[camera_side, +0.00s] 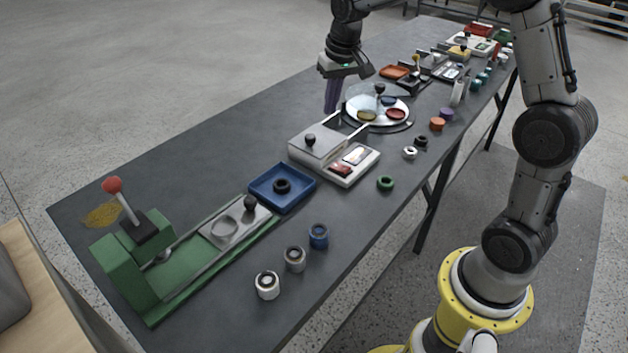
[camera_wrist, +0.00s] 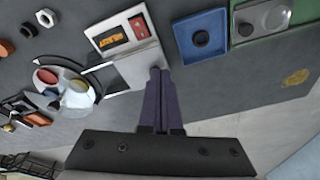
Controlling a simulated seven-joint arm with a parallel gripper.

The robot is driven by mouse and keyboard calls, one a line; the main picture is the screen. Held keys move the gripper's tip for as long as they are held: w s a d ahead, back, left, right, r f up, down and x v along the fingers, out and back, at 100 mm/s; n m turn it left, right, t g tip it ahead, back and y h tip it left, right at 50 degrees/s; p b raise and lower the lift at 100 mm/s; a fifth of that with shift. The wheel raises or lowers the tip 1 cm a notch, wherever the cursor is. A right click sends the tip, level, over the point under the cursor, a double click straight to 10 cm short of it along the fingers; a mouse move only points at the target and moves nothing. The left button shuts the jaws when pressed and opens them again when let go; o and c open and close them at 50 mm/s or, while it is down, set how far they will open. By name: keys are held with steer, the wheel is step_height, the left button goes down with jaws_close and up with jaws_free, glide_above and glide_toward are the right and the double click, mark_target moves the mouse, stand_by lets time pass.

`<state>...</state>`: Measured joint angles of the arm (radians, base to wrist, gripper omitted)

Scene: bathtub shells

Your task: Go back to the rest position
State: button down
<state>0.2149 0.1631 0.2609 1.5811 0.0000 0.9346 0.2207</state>
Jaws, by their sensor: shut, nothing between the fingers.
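My gripper (camera_side: 331,104) hangs over the far side of the long dark table (camera_side: 170,167) in the side view, just left of the round turntable. Its purple fingers point down and are shut with nothing between them. In the wrist view the two fingers (camera_wrist: 160,72) lie side by side, in front of the edge of the white box with a sliding lid. I cannot tell the exact height of the fingertips above the table.
The turntable (camera_side: 352,110) with coloured dishes and a clear cover is close to my gripper. The white box (camera_side: 318,145), blue tray (camera_side: 265,200) and green lever press (camera_side: 130,255) stand toward the front left. Small rings and cylinders line the near edge.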

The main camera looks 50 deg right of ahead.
steer(key=s+a+r+n+t, duration=0.1)
steer(key=s+a+r, duration=0.35)
steer(key=s, duration=0.25)
steer(key=s+a+r+n+t, duration=0.1)
steer(key=s+a+r+t, duration=0.15)
steer(key=s+r, duration=0.45)
steer(key=s+a+f+n, duration=0.1)
steer(key=s+f, duration=0.2)
steer(key=s, duration=0.4)
steer(key=s+a+f+n, duration=0.1)
steer(key=s+f, duration=0.3)
steer(key=s, duration=0.3)
steer(key=shift+a+n, duration=0.3)
steer(key=shift+n, duration=0.1)
steer(key=shift+f, duration=0.1)
